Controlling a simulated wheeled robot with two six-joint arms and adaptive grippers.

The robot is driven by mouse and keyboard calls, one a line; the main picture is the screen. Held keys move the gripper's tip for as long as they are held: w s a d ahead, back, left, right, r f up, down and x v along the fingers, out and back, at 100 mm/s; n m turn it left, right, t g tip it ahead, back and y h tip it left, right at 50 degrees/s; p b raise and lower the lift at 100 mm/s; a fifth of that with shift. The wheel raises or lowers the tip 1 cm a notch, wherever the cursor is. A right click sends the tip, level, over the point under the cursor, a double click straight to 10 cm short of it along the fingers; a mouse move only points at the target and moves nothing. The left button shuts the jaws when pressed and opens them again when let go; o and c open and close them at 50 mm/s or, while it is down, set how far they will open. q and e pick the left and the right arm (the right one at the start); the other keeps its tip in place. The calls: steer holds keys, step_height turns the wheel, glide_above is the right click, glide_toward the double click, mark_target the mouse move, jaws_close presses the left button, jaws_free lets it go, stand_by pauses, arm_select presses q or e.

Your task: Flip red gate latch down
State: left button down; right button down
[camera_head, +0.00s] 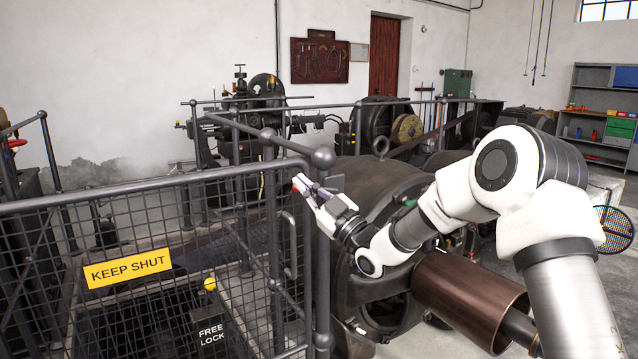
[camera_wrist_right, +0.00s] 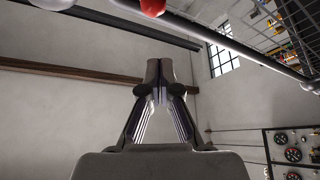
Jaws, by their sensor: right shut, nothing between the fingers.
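The red gate latch shows as a small red knob (camera_head: 299,180) near the post at the right end of the mesh gate (camera_head: 130,178). My right gripper (camera_head: 307,191) is at the knob, its fingers shut with nothing between them. In the right wrist view the red knob (camera_wrist_right: 152,5) is cut off by the top edge, apart in the picture from the closed fingertips (camera_wrist_right: 160,68). The gripper hides part of the latch in the head view, so its lever position is unclear. My left gripper is out of view.
A yellow "KEEP SHUT" sign (camera_head: 128,268) hangs on the gate. A "FREE LOCK" box (camera_head: 209,332) with a yellow knob (camera_head: 210,284) stands low behind the mesh. Posts and rails surround the gripper. A large dark dynamo (camera_head: 375,185) is close behind my right arm.

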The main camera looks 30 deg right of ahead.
steer(key=v, duration=1)
steer(key=shift+s+r, duration=0.1)
steer(key=shift+s, duration=0.05)
